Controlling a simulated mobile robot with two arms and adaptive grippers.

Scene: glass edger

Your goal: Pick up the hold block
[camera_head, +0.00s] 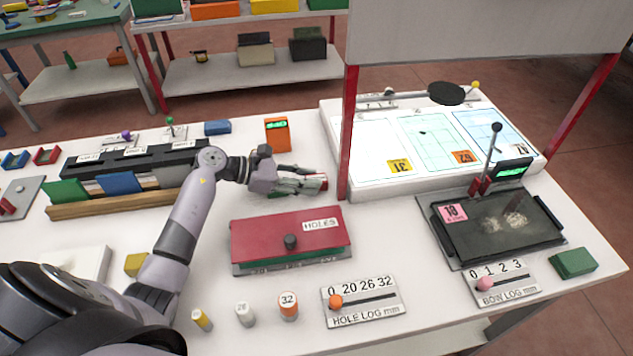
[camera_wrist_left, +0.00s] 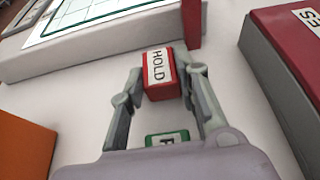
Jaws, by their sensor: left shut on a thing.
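The hold block (camera_wrist_left: 158,72) is a small red block with a white label reading HOLD. In the left wrist view it sits between the two fingertips of my left gripper (camera_wrist_left: 165,85), which is shut on it. In the head view my left gripper (camera_head: 310,183) is low over the white table, left of the red post, with a bit of the hold block (camera_head: 324,182) showing at its tips. I cannot tell whether the block touches the table. A green block with a partly hidden label (camera_wrist_left: 168,137) lies nearer the palm. My right gripper is not in view.
A red HOLES box (camera_head: 270,228) is in front of the gripper, and an orange device with a green display (camera_head: 277,134) is behind. A red post (camera_head: 348,130) and white board (camera_head: 340,165) stand to the right. Small cylinders and log plates line the front.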

